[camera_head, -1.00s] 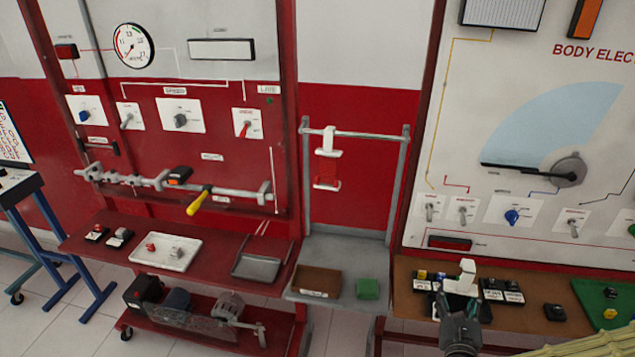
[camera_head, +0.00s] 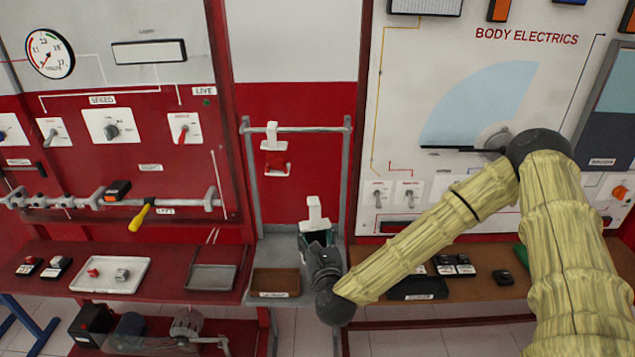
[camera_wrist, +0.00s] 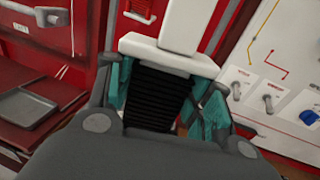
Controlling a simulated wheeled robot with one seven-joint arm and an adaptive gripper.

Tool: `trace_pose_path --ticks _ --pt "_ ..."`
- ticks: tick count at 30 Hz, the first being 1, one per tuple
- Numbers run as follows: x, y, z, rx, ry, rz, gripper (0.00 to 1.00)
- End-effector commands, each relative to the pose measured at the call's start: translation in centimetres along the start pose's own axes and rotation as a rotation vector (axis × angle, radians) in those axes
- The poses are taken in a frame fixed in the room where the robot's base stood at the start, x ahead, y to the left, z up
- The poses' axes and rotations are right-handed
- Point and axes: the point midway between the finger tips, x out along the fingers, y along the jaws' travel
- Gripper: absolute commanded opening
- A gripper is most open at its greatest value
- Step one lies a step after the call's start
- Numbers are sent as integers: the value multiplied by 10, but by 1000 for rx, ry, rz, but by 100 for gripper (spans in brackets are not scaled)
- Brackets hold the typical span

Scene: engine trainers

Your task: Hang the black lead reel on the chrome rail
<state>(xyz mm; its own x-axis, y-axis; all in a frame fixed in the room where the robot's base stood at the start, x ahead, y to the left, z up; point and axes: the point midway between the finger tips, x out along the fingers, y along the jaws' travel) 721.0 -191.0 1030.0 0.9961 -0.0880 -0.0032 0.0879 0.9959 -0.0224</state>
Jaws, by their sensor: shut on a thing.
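My gripper (camera_head: 317,238) is shut on the black lead reel (camera_wrist: 160,92), with teal pads on both sides of its black ribbed middle in the wrist view. The reel's white upper end (camera_head: 314,212) stands up above the fingers in the head view. Its lower part is hidden by my gripper. The chrome rail (camera_head: 320,129) runs level between two grey posts, above the held reel and apart from it. A white holder with a red reel (camera_head: 276,161) hangs at the rail's left part; the rail's right part is bare.
A grey ledge with a brown tray (camera_head: 275,282) lies below the rail. The red trainer panel (camera_head: 120,185) stands at the left, and the body electrics board (camera_head: 400,100) at the right. A dark tray (camera_head: 418,288) lies on the right bench, below my arm.

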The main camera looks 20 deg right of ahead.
Motion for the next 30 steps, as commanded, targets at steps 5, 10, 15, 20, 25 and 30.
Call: trace_pose_path --ticks 5,10,15,20,25,30 --pt "26 -6 32 -4 -5 -48 23" --pt "45 -14 65 0 -6 -97 23" --pt "58 -21 96 9 -5 -142 23" --pt "65 -27 116 18 -2 -174 23" --pt "68 -30 126 22 -1 -189 23" --pt "72 -31 129 23 -1 -191 23"
